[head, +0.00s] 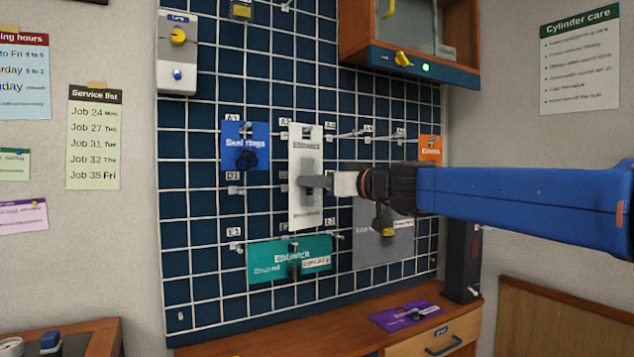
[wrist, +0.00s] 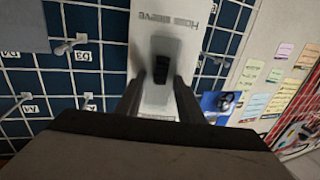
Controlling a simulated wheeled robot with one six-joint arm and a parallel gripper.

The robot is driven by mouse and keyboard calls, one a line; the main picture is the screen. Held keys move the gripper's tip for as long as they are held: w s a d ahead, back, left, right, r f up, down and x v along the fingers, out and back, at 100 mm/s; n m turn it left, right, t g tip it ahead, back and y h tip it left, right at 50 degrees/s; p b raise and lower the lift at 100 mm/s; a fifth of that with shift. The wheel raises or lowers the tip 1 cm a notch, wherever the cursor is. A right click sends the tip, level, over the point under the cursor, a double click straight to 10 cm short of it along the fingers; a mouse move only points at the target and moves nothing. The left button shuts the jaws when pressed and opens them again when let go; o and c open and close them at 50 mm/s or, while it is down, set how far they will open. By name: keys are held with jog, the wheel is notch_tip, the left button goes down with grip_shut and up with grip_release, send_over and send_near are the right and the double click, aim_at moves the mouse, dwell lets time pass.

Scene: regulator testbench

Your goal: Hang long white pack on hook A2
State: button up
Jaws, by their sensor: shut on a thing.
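The long white pack (head: 305,210) hangs upright in front of the pegboard, its top edge level with the A row of labels. It also shows in the wrist view (wrist: 205,18), its print upside down. My gripper (head: 308,182) is shut on the dark grey middle part of the pack, coming in from the right; its two fingers (wrist: 163,92) flank that part in the wrist view. The A2 label (head: 285,121) shows at the pack's upper left corner. Hook A2 itself is hidden behind the pack's top, so I cannot tell whether the pack is on it.
A blue pack (head: 246,158) hangs close left of the white pack, at A1. A teal pack (head: 262,265) hangs below, a grey pack (head: 368,250) lower right, and an orange pack (head: 430,148) far right. Bare hooks lie right of the white pack. A purple pack (head: 385,318) lies on the bench.

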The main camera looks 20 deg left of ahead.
jog(key=o, duration=1.2)
jog(key=shift+c, duration=0.2)
jog(key=shift+d, duration=0.15)
jog(key=v, duration=1.7)
jog(key=s+d+f+m+g+h, duration=0.1)
jog(key=s+d+f+m+h, duration=0.3)
jog(key=s+d+f, duration=0.4)
jog(key=s+d+f+m+g+h, duration=0.1)
jog(key=s+d+f+m+h, duration=0.3)
jog(key=d+f, duration=1.5)
jog(key=s+d+f+m+h, duration=0.5)
jog(key=s+d+f+h, duration=0.3)
jog(key=s+d+f, duration=0.5)
notch_tip(320, 180, down, 5)
jog(key=shift+s+d+r+g, duration=0.1)
jog(key=shift+s+d+g, duration=0.25)
jog(key=shift+d, duration=0.4)
